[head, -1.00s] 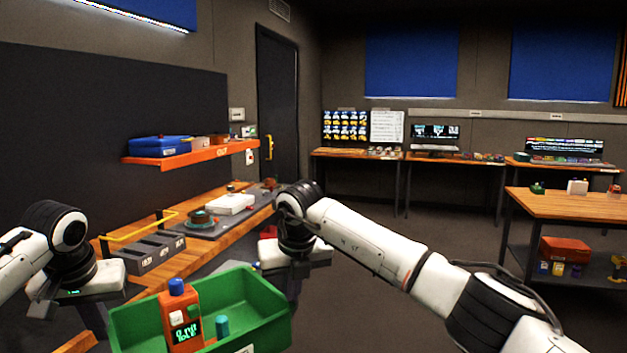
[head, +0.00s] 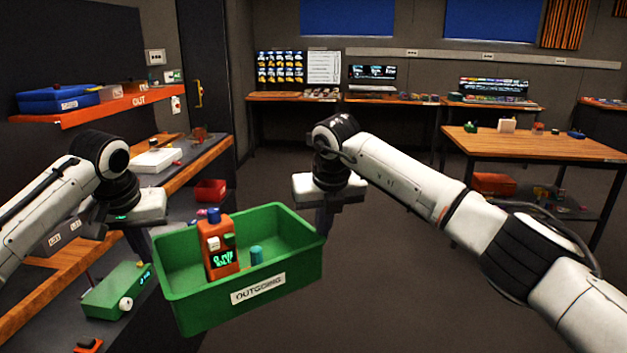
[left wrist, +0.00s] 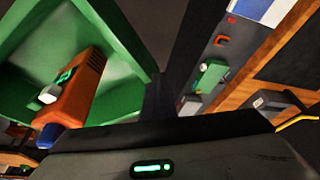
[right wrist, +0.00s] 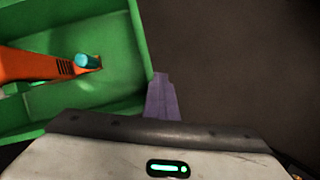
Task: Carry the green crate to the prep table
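The green crate (head: 258,293), labelled OUTGOING, hangs in front of me, clear of the left bench and slightly tilted in the picture. It holds an orange device (head: 219,250) with a blue top and a small teal cylinder (head: 257,255). My left gripper (head: 150,240) is shut on the crate's left end wall. My right gripper (head: 323,222) is shut on its right end wall. The wrist views show the crate wall at each gripper; the fingertips are partly hidden. A wooden table (head: 540,146) stands at the right; I cannot read a label naming it the prep table.
A workbench (head: 50,283) runs along the left, with a green box (head: 116,291) and a white box (head: 155,160) on it. An orange shelf (head: 100,107) hangs above. Narrow desks (head: 295,97) line the back wall. The dark floor (head: 420,290) between is open.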

